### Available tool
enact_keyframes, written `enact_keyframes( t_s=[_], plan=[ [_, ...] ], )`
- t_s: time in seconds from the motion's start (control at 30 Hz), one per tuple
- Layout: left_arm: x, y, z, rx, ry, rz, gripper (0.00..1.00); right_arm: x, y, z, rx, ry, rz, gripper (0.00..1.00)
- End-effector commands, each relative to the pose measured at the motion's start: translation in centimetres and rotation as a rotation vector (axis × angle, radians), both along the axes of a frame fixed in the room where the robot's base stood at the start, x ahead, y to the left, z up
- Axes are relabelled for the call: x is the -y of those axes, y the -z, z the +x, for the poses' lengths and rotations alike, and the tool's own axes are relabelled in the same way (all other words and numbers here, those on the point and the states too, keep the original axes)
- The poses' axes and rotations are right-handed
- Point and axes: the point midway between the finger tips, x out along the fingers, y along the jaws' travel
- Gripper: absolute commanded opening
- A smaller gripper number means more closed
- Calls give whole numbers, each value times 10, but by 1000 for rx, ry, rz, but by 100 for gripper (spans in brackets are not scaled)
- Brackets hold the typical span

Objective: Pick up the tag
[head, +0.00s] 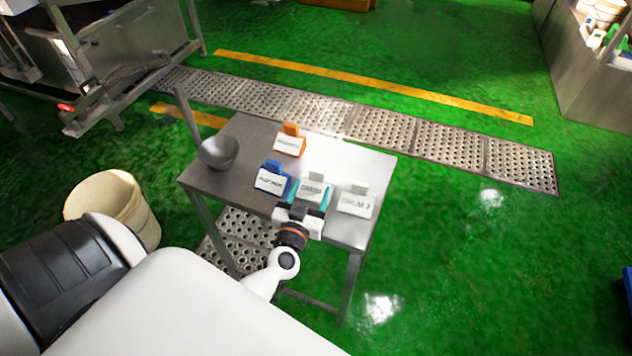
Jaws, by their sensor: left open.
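Several tags with printed white faces stand on a small steel table (335,153). An orange tag (289,145) is at the back, and a blue tag (270,182) is at the front left. My left gripper (301,208) is open at the table's front edge, right at the near side of the teal tag. It covers the lower part of that tag. I cannot tell whether they touch. My right gripper is not in view.
A dark metal bowl or scoop (218,152) sits at the table's left corner. A cream bucket (118,204) stands on the floor at the left. Steel machinery (120,45) is at the upper left. The green floor right of the table is clear.

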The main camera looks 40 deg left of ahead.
Motion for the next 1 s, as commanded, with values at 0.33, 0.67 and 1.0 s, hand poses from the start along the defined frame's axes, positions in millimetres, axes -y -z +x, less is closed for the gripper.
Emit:
enact_keyframes(
  t_s=[0.33, 0.67, 1.0],
  plan=[
    [-13, -4, 39, 1, 1, 2, 62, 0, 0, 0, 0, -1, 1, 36],
    [-17, -3, 53, -1, 2, 1, 62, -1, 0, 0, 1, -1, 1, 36],
    [-17, -4, 53, -1, 1, 1, 18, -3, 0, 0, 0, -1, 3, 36]
  ],
)
